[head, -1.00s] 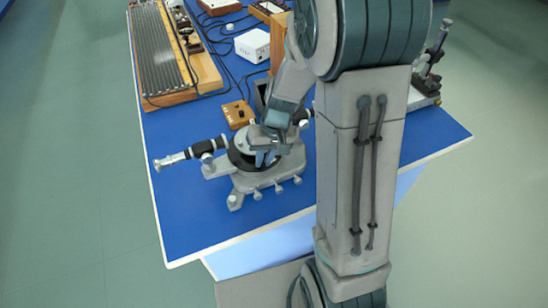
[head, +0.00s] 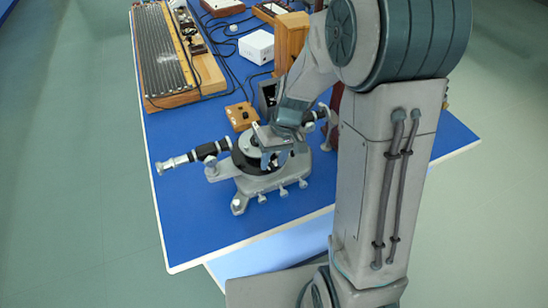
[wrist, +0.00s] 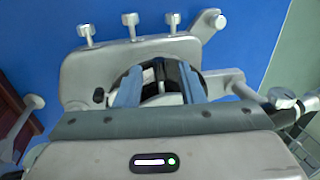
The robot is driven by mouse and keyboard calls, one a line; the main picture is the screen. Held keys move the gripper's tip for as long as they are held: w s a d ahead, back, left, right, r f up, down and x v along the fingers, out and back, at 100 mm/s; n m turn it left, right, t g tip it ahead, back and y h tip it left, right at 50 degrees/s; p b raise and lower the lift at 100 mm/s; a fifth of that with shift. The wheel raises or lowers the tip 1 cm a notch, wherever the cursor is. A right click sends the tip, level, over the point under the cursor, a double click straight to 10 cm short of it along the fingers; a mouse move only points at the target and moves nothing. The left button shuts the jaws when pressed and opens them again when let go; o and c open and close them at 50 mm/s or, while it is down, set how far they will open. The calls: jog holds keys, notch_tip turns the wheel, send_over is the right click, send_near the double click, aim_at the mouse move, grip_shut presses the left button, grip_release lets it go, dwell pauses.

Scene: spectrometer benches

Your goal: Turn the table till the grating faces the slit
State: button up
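The spectrometer stands on the blue bench, its grey base (head: 253,187) carrying a round dark table (head: 243,158) in the middle. A black-and-silver telescope tube (head: 195,156) points out to the left. My gripper (head: 270,159) is over the round table, fingers pointing down. In the wrist view, my two blue fingers (wrist: 160,84) stand apart on either side of small pale and black parts (wrist: 158,76) on the table. I cannot tell whether they touch these parts. The grating and the slit cannot be made out clearly; my wrist partly covers the table.
A small wooden box (head: 241,115) sits just behind the spectrometer, with a white box (head: 255,46) and cables farther back. A long ribbed apparatus (head: 163,52) lies at the back left. The bench's front left (head: 190,230) is clear.

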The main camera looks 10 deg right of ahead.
jog(key=shift+r, duration=0.1)
jog(key=s+v, duration=0.1)
jog(key=v, duration=1.2)
jog(key=shift+w+r+b, duration=0.35)
jog(key=shift+w+b, duration=0.05)
jog(key=shift+w, duration=0.1)
jog(key=s+d+m+t+h, duration=0.2)
jog(key=s+d+m+t, duration=0.1)
jog(key=s, duration=1.2)
jog(key=shift+t+h, duration=0.4)
jog(key=shift+t, duration=0.1)
jog(key=shift+s+d, duration=0.1)
jog(key=shift+d, duration=0.05)
dwell(0.4)
